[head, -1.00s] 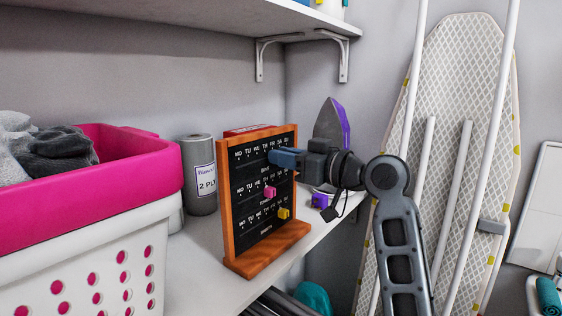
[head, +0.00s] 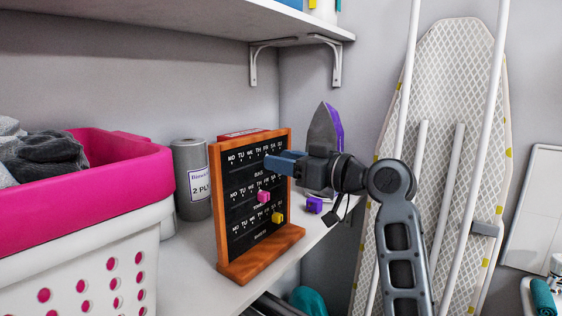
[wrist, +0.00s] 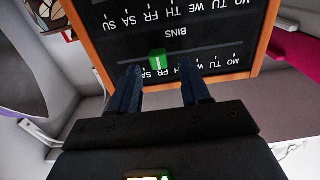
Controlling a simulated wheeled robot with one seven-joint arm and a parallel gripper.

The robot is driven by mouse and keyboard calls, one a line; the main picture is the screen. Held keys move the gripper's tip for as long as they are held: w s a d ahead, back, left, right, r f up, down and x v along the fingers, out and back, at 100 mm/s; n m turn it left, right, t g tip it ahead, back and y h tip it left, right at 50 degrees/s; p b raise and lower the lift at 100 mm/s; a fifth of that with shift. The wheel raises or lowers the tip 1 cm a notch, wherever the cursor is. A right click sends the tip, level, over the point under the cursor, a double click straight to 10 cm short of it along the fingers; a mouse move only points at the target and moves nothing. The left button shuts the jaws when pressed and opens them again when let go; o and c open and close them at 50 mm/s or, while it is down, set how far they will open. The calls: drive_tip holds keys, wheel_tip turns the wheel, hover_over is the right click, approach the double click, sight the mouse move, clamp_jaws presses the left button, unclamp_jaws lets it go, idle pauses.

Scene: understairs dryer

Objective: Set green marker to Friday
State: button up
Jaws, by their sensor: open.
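The wooden-framed black board (head: 223,215) stands upright on the shelf, with several rows of weekday labels. In the wrist view the board (wrist: 120,40) appears upside down. The green marker (wrist: 157,61) sits on the row next to the word BINS, close to the FR label, on its SA side or at it. My gripper (wrist: 160,72) is open, with one finger on each side of the green marker and visible gaps between. In the head view my gripper (head: 268,162) reaches the board's top row from the right and hides the green marker.
A pink marker (head: 263,196) and a yellow marker (head: 277,217) sit on lower rows. A pink-rimmed laundry basket (head: 100,215) and a paper roll (head: 192,175) stand left. An iron (head: 322,130) and purple block (head: 314,205) are behind my gripper. An ironing board (head: 440,130) leans right.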

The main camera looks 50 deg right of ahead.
drive_tip(key=s, duration=0.6)
drive_tip(key=shift+s+d+b, duration=0.15)
drive_tip(key=shift+s+b, duration=0.15)
drive_tip(key=shift+b, duration=0.1)
